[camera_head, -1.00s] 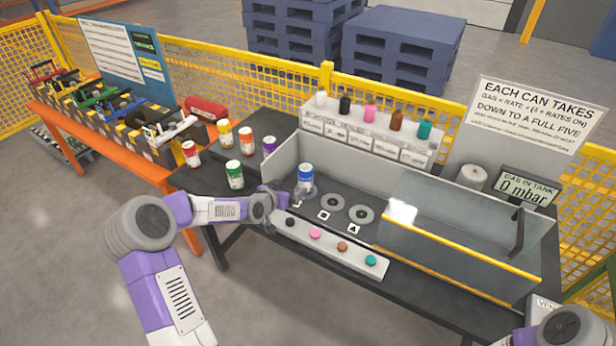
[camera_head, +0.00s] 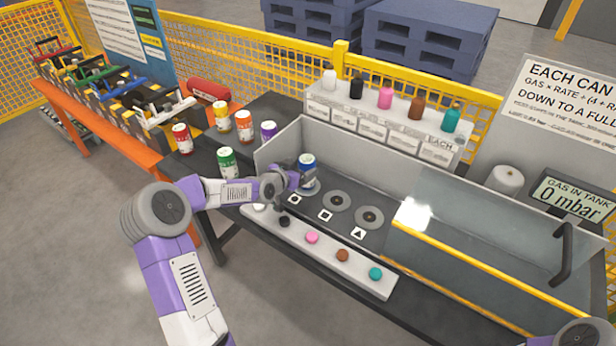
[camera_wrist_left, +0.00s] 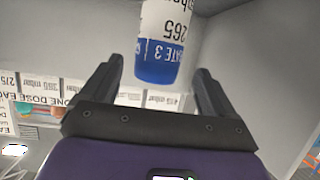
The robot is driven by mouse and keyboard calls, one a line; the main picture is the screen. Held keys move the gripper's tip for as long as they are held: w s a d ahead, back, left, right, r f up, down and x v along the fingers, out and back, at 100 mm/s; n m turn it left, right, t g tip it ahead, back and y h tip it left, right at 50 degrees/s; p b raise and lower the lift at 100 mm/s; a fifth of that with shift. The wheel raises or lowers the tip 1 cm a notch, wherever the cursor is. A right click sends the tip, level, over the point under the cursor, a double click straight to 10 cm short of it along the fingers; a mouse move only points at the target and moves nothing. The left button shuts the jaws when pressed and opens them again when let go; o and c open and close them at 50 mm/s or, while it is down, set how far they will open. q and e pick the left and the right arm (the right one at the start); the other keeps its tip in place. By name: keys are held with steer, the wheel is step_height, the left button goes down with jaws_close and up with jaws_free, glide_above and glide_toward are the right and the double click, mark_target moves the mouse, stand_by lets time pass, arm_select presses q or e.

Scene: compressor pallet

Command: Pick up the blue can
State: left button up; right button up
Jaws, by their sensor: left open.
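The can's far end is cut off by the picture edge. My right gripper is not in view.
Two empty round pads (camera_head: 337,201) lie right of the can. A strip with coloured buttons (camera_head: 312,238) runs in front. Other cans, such as the green one (camera_head: 228,163), stand left of the tray wall. A clear guard (camera_head: 470,220) stands at the right.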

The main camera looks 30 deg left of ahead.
arm_select(q)
steer(key=b+x, duration=0.1)
steer(key=x, duration=0.5)
steer(key=shift+w+d+f, duration=0.1)
steer(key=shift+w, duration=0.3)
steer(key=c, duration=1.3)
